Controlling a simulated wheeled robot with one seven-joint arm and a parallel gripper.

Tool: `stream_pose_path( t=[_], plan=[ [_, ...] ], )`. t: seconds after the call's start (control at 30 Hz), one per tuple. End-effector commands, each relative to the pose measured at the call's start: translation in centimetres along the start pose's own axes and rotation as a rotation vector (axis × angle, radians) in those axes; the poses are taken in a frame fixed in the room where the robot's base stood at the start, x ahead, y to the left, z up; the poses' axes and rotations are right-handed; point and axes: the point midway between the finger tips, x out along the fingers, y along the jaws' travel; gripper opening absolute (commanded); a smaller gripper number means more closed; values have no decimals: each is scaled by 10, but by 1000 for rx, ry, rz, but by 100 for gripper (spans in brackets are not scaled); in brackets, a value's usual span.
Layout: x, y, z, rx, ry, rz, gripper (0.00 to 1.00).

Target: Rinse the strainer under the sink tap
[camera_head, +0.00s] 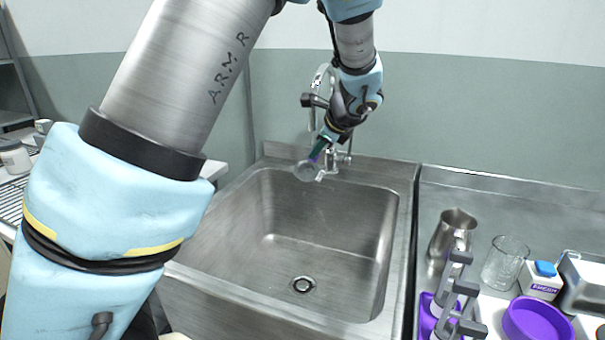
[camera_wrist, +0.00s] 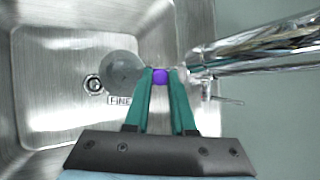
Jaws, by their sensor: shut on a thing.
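The strainer (camera_head: 305,171) is a small round mesh piece with a purple handle, held over the back part of the steel sink (camera_head: 248,222). In the wrist view the strainer's grey mesh disc (camera_wrist: 122,73) lies left of the fingers, with a label reading "FINE" beside it. My gripper (camera_head: 317,157) is shut on the purple handle; its green fingers also show in the wrist view (camera_wrist: 160,78). The chrome tap (camera_head: 321,92) stands at the sink's back edge, close beside my gripper, and its spout shows at right in the wrist view (camera_wrist: 265,55). I see no clear water stream.
The sink basin is empty, with a drain (camera_head: 303,285) in its floor. On the right counter stand a metal pitcher (camera_head: 455,232), a glass beaker (camera_head: 505,262), a small carton (camera_head: 541,279), a purple bowl (camera_head: 538,320) and a grey rack (camera_head: 457,300). A white jar (camera_head: 13,157) stands at left.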

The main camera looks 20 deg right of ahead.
Motion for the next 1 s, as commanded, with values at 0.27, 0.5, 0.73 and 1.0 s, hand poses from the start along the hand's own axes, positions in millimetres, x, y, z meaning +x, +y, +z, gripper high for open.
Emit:
stream_pose_path(
  t=[0.27,0.5,0.73,1.0],
  plan=[
    [-12,18,-4,0,1,-2,0],
    [-22,33,-6,0,1,-1,0],
    [-33,47,-9,0,1,-1,0],
    [-42,59,-11,0,1,-2,0]
  ],
)
